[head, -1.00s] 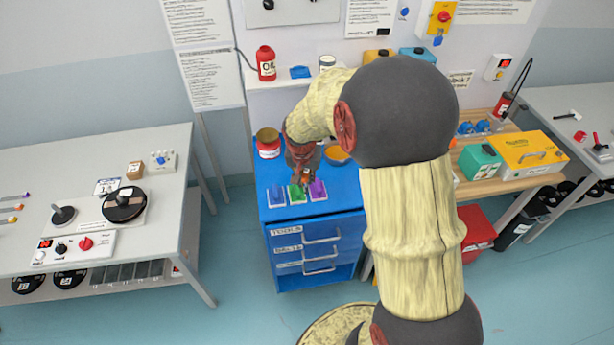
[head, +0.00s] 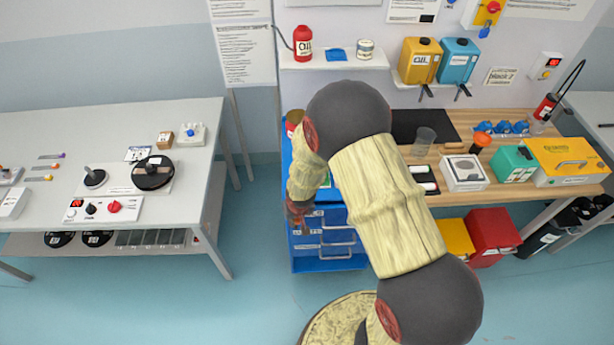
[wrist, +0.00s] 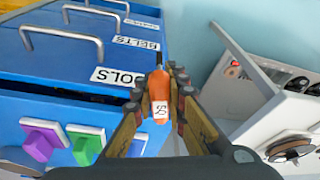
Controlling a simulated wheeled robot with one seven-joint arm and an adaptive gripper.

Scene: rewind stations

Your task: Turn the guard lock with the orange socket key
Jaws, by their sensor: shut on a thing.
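My gripper (wrist: 160,95) is shut on the orange socket key (wrist: 160,88), which has a white label reading "SQ" and a dark tip pointing up in the wrist view. In the head view my gripper (head: 297,214) is in front of the blue drawer cabinet (head: 328,262), partly hidden by my arm, and the key is too small to make out. I cannot pick out the guard lock for certain in either view.
The left bench (head: 190,112) carries a control panel (head: 103,209) and a black reel (head: 153,172). Free floor (head: 255,230) lies between bench and cabinet.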

